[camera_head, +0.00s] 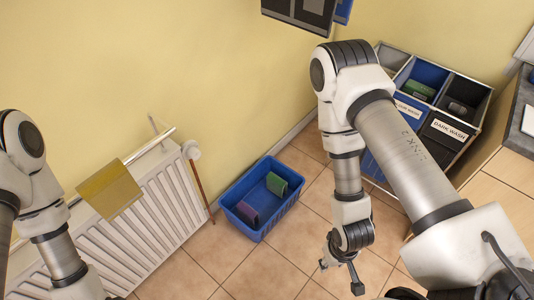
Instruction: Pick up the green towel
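A green towel (277,184), rolled or folded, stands in the blue basket (228,207) on the tiled floor, near the basket's back right. Another green cloth (417,91) lies in the middle compartment of the laundry sorter at the upper right. My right gripper (340,277) hangs over the floor, to the right of and below the basket in the picture. Its fingers look spread, with nothing between them. My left arm comes in at the left edge, and its gripper is cut off below the picture.
A purple towel (247,212) shares the basket. A white radiator (150,225) with an olive-yellow cloth (110,189) on its rail stands left of the basket. The laundry sorter (450,143) and a wooden cabinet (497,185) stand at the right. Floor in front of the basket is clear.

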